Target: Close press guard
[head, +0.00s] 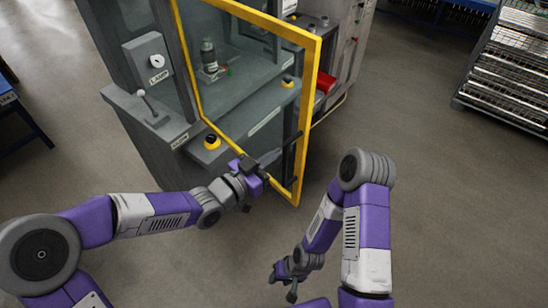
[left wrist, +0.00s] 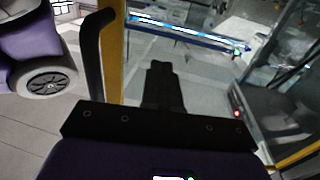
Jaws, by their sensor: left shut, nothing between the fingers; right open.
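The press guard is a clear panel in a yellow frame (head: 310,95) on the front of the grey press (head: 130,65). It appears swung outward, its right edge standing away from the press body. A black bar handle (head: 289,160) is on its right side; it also shows at the left of the left wrist view (left wrist: 92,60). My left gripper (head: 262,165) is shut and empty, at the lower part of the panel, left of the handle. Its dark fingers (left wrist: 161,82) overlap the panel in the wrist view; contact is unclear. My right gripper (head: 284,279) is open and low, apart from the guard.
Yellow-ringed buttons (head: 212,142) are on the press front. A rack (head: 510,65) stands far right. Floor on the right is clear.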

